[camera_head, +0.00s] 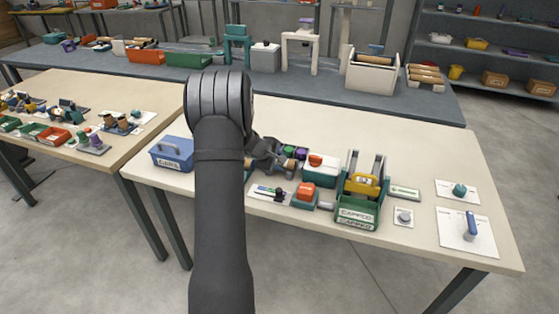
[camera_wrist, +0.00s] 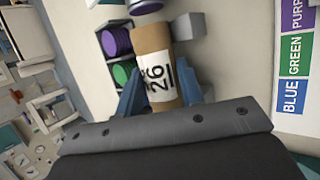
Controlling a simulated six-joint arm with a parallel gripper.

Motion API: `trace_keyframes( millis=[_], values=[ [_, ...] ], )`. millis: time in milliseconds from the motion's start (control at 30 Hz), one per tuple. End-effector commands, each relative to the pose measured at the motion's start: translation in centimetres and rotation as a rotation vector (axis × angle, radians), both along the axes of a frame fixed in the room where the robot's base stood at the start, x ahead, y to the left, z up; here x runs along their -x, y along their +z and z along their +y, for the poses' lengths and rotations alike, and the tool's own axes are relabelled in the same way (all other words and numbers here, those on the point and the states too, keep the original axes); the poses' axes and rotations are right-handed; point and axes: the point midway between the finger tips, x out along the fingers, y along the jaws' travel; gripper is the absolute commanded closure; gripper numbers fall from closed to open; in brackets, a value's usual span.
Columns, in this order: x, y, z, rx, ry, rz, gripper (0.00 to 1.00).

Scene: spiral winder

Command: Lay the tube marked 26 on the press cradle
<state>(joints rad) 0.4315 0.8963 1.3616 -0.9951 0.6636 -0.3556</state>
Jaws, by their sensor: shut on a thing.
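The brown cardboard tube (camera_wrist: 152,38) has a white label marked 26 and lies between the blue fingers of my gripper (camera_wrist: 160,88) in the wrist view. My gripper is shut on it, with the label between the fingers. In the head view my gripper (camera_head: 268,158) is low over the middle of the front table, partly hidden by my arm. I cannot tell for sure which part is the press cradle.
Purple (camera_wrist: 117,40) and green (camera_wrist: 121,73) round pieces sit in a holder beside the tube. A card with colour names (camera_wrist: 293,62) lies to the right. A teal block with an orange top (camera_head: 320,171) and a green tray marked CAPPED (camera_head: 357,214) stand right of my gripper.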

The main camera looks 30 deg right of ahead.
Motion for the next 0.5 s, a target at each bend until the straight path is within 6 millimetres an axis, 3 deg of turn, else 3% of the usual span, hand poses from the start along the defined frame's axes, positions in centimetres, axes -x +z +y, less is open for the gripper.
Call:
trace_keyframes(
  millis=[133,167,233,500],
  values=[
    [0.00,-0.17,0.00,0.000,0.000,0.000,0.87],
    [0.01,-0.17,0.00,0.000,0.000,0.000,0.60],
    [0.01,-0.17,0.00,0.000,0.000,0.000,0.46],
    [0.01,-0.13,0.00,0.000,0.000,0.000,0.44]
  ],
)
